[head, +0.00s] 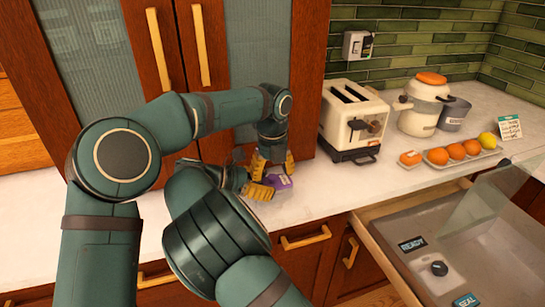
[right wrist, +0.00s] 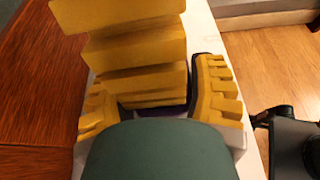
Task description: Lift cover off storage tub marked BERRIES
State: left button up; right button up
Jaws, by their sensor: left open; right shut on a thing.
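A small tub with a purple cover (head: 280,181) sits on the white counter in front of the wooden cabinet, mostly hidden by my grippers. I cannot read any name on it. My right gripper (head: 260,191) comes in low from the left and is shut on the tub. In the right wrist view its yellow fingers (right wrist: 160,108) lie on either side, with a dark purple strip between them. My left gripper (head: 273,164) points down just behind and over the purple cover, open; I cannot tell if it touches. Large yellow fingers also fill the top of the wrist view.
A toaster (head: 353,122) stands right of the tub, with a pot (head: 418,120) and a grey canister (head: 453,114) beyond. A tray of oranges (head: 438,165) lies farther right. An open drawer (head: 385,255) with a sealing device (head: 432,268) juts out at the lower right.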

aim_at(273, 176)
pick_arm(q)
jog(key=shift+f, duration=1)
grip_shut()
jog(key=shift+r, duration=0.3)
jog(key=shift+r, duration=0.8)
jog(key=shift+r, duration=0.2)
jog(key=shift+r, duration=2)
jog(key=shift+f, duration=0.1)
pick_arm(e)
jog(key=o, duration=1.4)
